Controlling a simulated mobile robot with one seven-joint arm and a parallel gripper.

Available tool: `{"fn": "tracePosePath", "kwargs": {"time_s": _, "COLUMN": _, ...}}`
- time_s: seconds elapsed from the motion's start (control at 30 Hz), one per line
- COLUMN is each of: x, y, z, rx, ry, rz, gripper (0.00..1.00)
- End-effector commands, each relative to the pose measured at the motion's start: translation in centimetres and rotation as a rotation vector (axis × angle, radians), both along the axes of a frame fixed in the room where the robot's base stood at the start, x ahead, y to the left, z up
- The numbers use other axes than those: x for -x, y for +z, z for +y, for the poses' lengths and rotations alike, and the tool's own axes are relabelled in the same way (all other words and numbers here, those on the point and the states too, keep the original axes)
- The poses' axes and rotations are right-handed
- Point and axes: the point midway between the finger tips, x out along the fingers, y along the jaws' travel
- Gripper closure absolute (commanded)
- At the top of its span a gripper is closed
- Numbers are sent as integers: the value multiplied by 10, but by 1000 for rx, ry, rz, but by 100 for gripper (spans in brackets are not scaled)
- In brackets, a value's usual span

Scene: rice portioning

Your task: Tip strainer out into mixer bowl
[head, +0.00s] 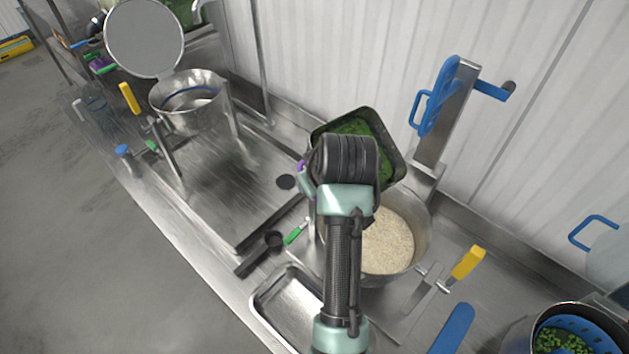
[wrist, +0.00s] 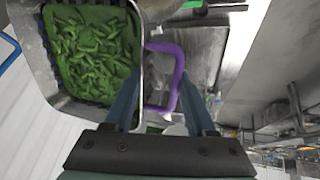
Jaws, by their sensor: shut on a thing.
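The strainer (head: 396,160) is a dark, square-sided basket with green pieces in it. It also shows at the upper left of the wrist view (wrist: 88,112), still holding many green pieces. Its purple handle (wrist: 180,75) lies between the fingers of my gripper (wrist: 160,88), which is shut on it. In the head view my wrist hides the grip and part of the strainer. The strainer appears over the back side of a wide metal bowl of pale rice (head: 424,225). Whether this is the mixer bowl I cannot tell for sure.
Another metal bowl (head: 175,118) stands at the left below a round grey disc (head: 145,38). An empty metal tray (head: 262,308) lies at the front. A blue strainer (head: 600,342) with green pieces is at lower right. A corrugated wall (head: 360,50) stands close behind.

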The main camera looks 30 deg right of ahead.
Motion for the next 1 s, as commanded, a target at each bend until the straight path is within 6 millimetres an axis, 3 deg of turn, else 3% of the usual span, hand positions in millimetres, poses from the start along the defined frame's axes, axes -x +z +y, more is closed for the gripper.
{"fn": "tracePosePath", "kwargs": {"time_s": 0.3, "x": 9, "y": 17, "z": -3, "rx": -34, "ry": -1, "rz": -236, "gripper": 100}}
{"fn": "tracePosePath", "kwargs": {"time_s": 1.0, "x": 20, "y": 28, "z": -4, "rx": -67, "ry": 1, "rz": -414, "gripper": 100}}
